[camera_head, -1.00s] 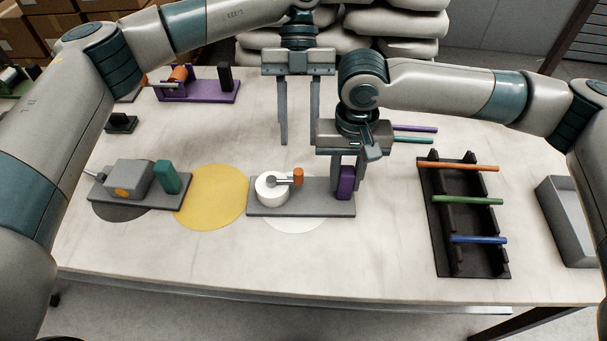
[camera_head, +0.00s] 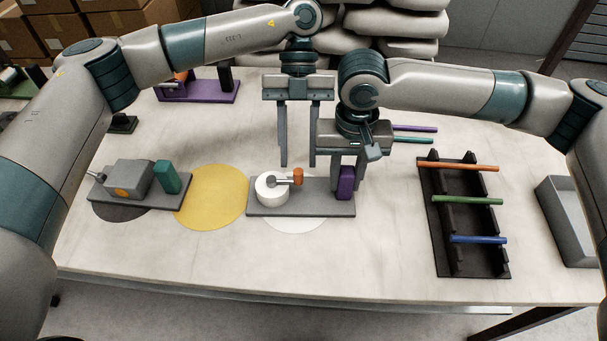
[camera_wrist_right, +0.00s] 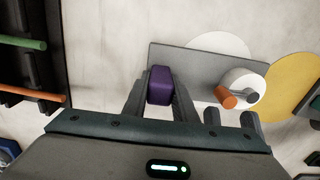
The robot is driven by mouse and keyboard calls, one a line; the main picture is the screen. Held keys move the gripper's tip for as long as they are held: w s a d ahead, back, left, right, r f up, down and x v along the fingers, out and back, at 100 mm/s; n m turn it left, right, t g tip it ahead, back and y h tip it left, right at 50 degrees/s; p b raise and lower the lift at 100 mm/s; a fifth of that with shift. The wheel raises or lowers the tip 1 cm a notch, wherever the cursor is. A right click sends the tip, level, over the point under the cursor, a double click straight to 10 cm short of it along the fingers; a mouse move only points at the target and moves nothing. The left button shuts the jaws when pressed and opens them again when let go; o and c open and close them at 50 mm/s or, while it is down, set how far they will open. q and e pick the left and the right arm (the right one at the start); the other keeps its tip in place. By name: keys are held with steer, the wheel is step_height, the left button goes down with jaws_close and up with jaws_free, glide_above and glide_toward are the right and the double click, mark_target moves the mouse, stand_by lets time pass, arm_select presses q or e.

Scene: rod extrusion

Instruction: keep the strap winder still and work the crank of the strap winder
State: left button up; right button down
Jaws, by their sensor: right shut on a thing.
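The strap winder is a grey base plate (camera_head: 315,206) with a white drum (camera_head: 267,193) at its left. A crank with an orange knob (camera_head: 298,176) sits on the drum, and a purple block (camera_head: 346,184) stands at the plate's right end. My right gripper (camera_head: 347,184) is shut on the purple block; in the right wrist view the block (camera_wrist_right: 160,86) sits between the fingers. The orange knob (camera_wrist_right: 227,97) and drum lie to the right there. My left gripper (camera_head: 297,160) is open and empty, above and behind the crank, its fingertips apart from the knob.
A yellow disc (camera_head: 212,197) and a grey device with a green block (camera_head: 166,177) lie left of the winder. A black rack (camera_head: 474,262) with coloured rods and a grey tray (camera_head: 563,215) stand right. A purple-based device (camera_head: 215,92) is at the back left.

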mark_target(298, 170)
arm_select(q)
steer(key=shift+x, duration=2.35)
steer(key=c, duration=0.4)
steer(key=shift+o, duration=0.2)
steer(key=shift+w, duration=0.2)
steer(key=shift+w+a, duration=0.2)
steer(key=shift+w, duration=0.4)
steer(key=shift+w+a, duration=0.1)
